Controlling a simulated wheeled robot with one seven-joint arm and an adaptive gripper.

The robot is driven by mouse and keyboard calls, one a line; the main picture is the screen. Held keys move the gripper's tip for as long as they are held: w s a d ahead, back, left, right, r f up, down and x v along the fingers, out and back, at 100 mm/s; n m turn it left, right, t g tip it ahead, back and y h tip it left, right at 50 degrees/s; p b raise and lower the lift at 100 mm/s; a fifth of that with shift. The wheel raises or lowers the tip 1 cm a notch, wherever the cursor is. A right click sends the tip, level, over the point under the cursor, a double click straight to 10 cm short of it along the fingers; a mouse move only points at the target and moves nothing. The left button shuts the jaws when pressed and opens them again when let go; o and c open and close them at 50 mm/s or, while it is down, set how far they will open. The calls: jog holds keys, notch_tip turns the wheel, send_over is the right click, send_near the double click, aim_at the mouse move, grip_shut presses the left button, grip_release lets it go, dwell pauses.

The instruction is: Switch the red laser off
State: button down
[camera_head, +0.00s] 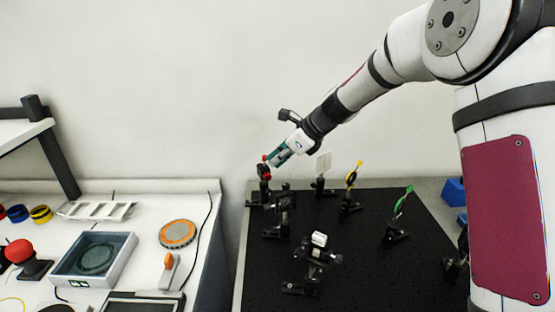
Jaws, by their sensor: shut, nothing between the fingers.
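My gripper (270,161) is at the end of the arm, reaching down and left over the far left corner of the black optical breadboard (350,275). Its fingers are shut with nothing between them. A small red-topped device on a dark mount (264,172), which looks like the red laser, stands right at the fingertips. Whether the fingertips touch it, and its switch state, I cannot tell at this size. No beam is visible.
Dark optic mounts (317,252) stand on the breadboard, with a yellow-rimmed optic (353,176), a green-rimmed optic (402,202) and a white card (323,162). A white bench (145,205) on the left holds a red button (19,252) and an open grey box (128,262).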

jog(key=shift+s+a+r+n+t+h+p, duration=0.2)
jog(key=shift+a+h+p, duration=0.1)
jog(key=shift+h+p, duration=0.25)
jog(key=shift+s+a+r+n+t+h+p, duration=0.1)
jog(key=shift+a+n+t+h+p, duration=0.15)
jog(key=shift+h, duration=0.5)
dwell(0.8)
jog(key=shift+w, duration=0.1)
jog(key=shift+r+p, duration=0.3)
jog(key=shift+r, duration=0.5)
jog(key=d+f+v, duration=0.1)
jog(key=v, duration=1.2)
jog(key=shift+s+d, duration=0.3)
jog(key=shift+s, duration=0.05)
